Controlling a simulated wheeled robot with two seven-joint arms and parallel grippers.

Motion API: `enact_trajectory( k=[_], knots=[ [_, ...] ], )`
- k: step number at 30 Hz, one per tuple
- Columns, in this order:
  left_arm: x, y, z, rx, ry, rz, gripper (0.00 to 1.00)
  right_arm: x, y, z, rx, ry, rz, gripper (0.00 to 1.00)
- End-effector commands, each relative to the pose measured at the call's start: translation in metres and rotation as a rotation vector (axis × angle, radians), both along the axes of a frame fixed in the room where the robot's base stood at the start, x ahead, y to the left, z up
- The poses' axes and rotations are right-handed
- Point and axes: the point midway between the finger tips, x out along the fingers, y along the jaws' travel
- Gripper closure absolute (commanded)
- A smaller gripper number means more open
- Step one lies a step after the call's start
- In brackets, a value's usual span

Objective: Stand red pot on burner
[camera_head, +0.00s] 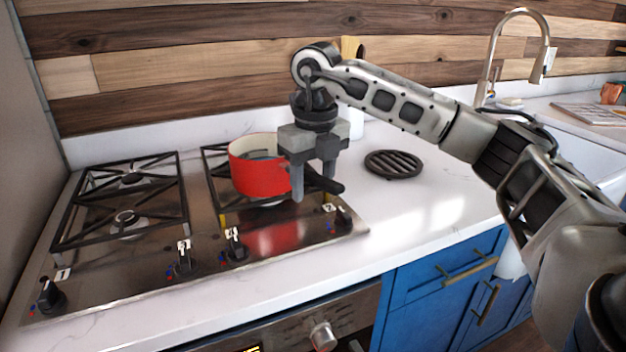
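The red pot (259,179), with a pale inside and a dark handle (327,184) pointing right, is upright over the right-hand burner grate (222,207). I cannot tell whether its base rests on the bars or hangs just above them. My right gripper (313,184) points down at the pot's right side. Its fingers are apart, one in front of the handle's root and one behind the handle, with a visible gap around it. The gripper covers part of the pot's right wall. My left gripper is not in view.
The left burner grate (122,239) is empty. Control knobs (185,262) line the cooktop's front. A round dark trivet (393,164) lies on the white counter (440,205) to the right. A faucet (491,62) and sink are farther right. A wooden wall stands behind.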

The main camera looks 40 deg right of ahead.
Motion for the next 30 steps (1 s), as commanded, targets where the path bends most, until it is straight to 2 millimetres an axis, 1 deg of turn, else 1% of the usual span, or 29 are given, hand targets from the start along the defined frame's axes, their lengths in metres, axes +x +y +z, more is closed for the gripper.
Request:
enact_trajectory(
  k=[5,8,11,15,16,21,25,27,30],
  knots=[
    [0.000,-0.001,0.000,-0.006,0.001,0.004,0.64,-0.001,0.000,-0.003,-0.002,0.011,0.000,0.53],
    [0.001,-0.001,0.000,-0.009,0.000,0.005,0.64,-0.001,0.000,0.006,-0.002,0.006,0.000,0.53],
    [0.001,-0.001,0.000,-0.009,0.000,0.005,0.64,-0.001,0.000,0.023,0.000,0.002,0.001,0.53],
    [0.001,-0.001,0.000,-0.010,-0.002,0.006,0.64,-0.003,0.001,0.056,0.001,-0.001,0.001,0.53],
    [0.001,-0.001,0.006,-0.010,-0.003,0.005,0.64,-0.003,0.000,0.067,-0.001,-0.002,0.000,0.53],
    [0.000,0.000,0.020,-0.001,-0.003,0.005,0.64,-0.005,0.000,0.112,-0.002,-0.002,-0.001,0.53],
    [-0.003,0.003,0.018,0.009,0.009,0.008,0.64,-0.006,0.000,0.136,-0.001,-0.002,0.000,0.53],
    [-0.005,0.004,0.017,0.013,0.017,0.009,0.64,-0.007,0.000,0.146,-0.001,-0.001,-0.001,0.53],
    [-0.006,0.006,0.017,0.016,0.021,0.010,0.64,-0.007,0.000,0.154,0.000,0.000,0.000,0.53]
  ],
)
